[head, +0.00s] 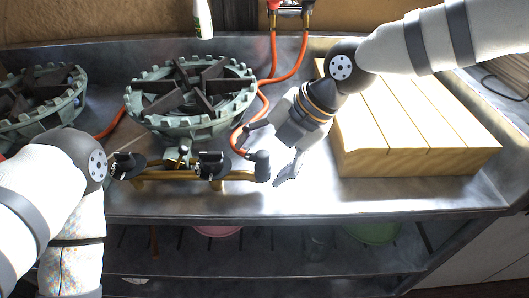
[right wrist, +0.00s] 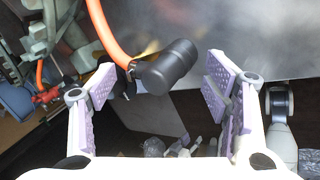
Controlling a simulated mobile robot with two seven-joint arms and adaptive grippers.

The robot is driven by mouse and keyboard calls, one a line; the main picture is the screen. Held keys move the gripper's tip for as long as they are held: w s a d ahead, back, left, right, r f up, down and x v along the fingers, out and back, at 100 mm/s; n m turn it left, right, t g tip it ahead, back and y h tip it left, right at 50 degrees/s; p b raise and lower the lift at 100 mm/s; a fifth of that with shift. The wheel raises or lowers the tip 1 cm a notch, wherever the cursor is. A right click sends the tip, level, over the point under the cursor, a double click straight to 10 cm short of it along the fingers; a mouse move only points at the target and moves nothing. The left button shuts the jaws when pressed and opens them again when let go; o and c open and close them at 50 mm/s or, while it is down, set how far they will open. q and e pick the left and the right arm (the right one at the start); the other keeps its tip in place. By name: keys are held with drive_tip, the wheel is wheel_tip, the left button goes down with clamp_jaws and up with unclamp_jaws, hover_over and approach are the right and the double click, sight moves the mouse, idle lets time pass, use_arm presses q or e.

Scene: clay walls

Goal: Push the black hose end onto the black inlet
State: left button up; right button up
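The black hose end (head: 262,167), a short thick cylinder on an orange hose (head: 237,137), is at the right end of a brass bar (head: 150,180) with black knobs. In the right wrist view the hose end (right wrist: 168,66) lies between my spread fingers. My right gripper (head: 268,151) is open around it; in the right wrist view gaps show on both sides of it (right wrist: 160,90). I cannot make out the black inlet separately, nor tell whether the hose end touches it. My left arm is at the left; its gripper is out of view.
A green-grey burner ring (head: 190,125) stands behind the bar, with another (head: 40,105) farther left. A slatted wooden block (head: 415,160) is right of my right gripper. Red and black fittings (head: 290,10) sit at the back. The metal counter's front strip (head: 330,200) is clear.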

drive_tip(key=shift+r, duration=0.1)
drive_tip(key=v, duration=1.2)
